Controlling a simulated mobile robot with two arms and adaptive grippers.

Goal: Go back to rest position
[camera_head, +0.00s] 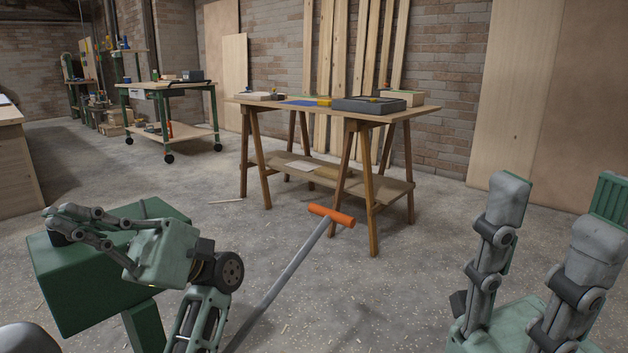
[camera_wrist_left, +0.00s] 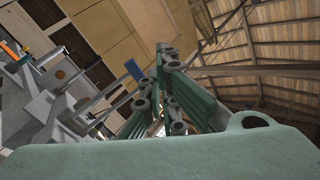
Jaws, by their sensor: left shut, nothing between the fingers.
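My left gripper (camera_head: 68,222) is at the lower left of the head view, folded over to the left, with its fingers close together and nothing in them. In the left wrist view its green and grey fingers (camera_wrist_left: 172,95) are together, pointing up from the palm. My right gripper (camera_head: 553,210) is at the lower right of the head view, pointing up. Its fingers stand well apart with only floor and air between them. Neither gripper touches an object that I can see.
A grey pole with an orange crossbar (camera_head: 332,215) rises beside my left arm. A green box-like body (camera_head: 75,285) is behind that arm. A wooden trestle table (camera_head: 425,110) stands ahead, a green wheeled cart (camera_head: 170,86) farther back. The floor between is mostly clear.

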